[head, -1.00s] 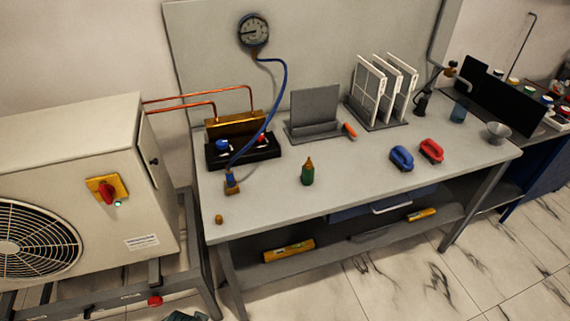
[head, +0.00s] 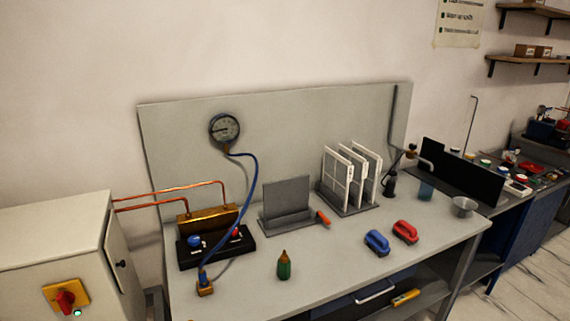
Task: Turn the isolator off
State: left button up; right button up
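The isolator (head: 66,299) is a red rotary knob on a yellow plate, on the front of the pale outdoor unit (head: 50,252) at the lower left of the head view. A small green light (head: 78,313) glows at the plate's lower edge. The knob looks roughly upright, but its exact setting is hard to tell. Neither of my grippers shows in the view.
A grey bench (head: 330,263) stands right of the unit. A gauge (head: 224,130) is on the back panel. Copper pipes (head: 160,200) join unit and manifold.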

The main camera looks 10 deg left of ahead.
aim_at(65, 299)
jog(key=u, duration=1.75)
